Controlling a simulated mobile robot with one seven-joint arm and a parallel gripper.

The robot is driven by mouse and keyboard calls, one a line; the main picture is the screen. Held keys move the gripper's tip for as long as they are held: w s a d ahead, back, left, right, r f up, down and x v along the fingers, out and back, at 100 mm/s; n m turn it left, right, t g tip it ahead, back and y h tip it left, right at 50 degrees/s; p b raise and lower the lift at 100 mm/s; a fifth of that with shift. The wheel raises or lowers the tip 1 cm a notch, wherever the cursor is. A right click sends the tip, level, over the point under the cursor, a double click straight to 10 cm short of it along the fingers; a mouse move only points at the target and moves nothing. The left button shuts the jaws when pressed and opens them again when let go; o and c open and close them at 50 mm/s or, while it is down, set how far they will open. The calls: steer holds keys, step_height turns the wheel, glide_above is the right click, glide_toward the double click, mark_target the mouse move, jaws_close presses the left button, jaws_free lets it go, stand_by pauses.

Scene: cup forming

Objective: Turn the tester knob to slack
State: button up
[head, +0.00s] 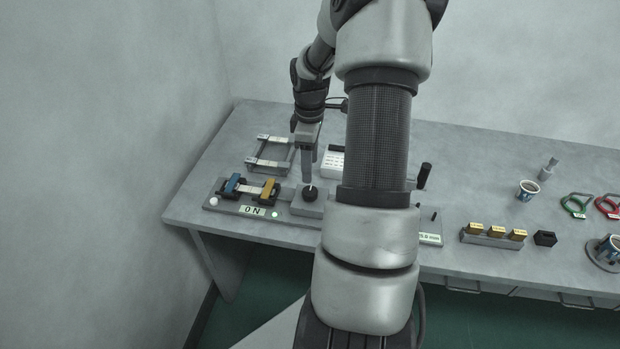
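The black tester knob (310,194) sits on a small grey box (307,208) near the left front of the table. A pale pointer mark shows on the knob's top; I cannot read which setting it points to. My gripper (307,181) points down just above and behind the knob. Its fingers overlap in this view, so their gap and any contact with the knob cannot be made out. Left of the knob is the tester base (224,203) with a blue clamp (232,183), a yellow clamp (268,186) and a pale strip (249,189) between them.
An "ON" label (252,211) and a lit green lamp (275,214) are on the tester's front. A metal frame (268,152) lies behind it. My arm hides the table's middle. Yellow blocks (496,231), a cup (528,190) and green-handled tool (575,205) are at right.

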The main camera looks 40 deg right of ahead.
step_height(320, 180, up, 8)
steer(key=shift+f, duration=0.15)
steer(key=shift+d+f, duration=0.1)
stand_by(0.5)
